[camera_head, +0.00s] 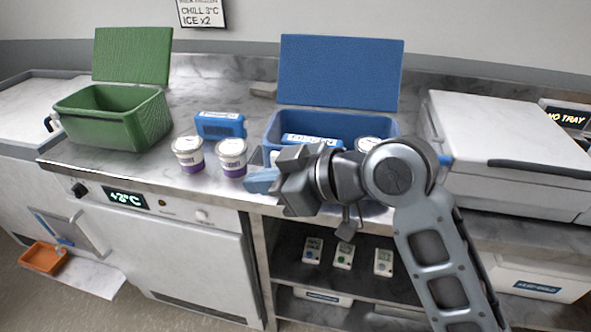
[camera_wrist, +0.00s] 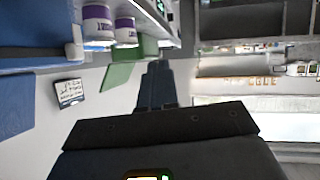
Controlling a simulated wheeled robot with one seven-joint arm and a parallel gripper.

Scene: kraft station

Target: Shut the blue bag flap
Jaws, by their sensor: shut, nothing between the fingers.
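The blue bag (camera_head: 385,125) stands open on the counter in the head view. Its blue flap (camera_head: 340,72) stands upright at the back edge. A blue pack with a white label (camera_head: 312,140) and a white-lidded cup (camera_head: 368,144) show inside the bag. My gripper (camera_head: 262,180) is shut and empty, in front of the bag's left front corner, its blue fingers pointing left. My arm hides part of the bag's front. In the wrist view the shut fingers (camera_wrist: 155,85) are in the middle, with blue surfaces of the bag (camera_wrist: 20,60) and flap (camera_wrist: 15,108) at the left.
Two white and purple cups (camera_head: 188,155) (camera_head: 232,157) and a blue pack (camera_head: 220,125) stand left of the bag. A green bag (camera_head: 115,120) with its flap upright is further left. A white box (camera_head: 510,150) stands close at the right. The space above the blue bag is clear.

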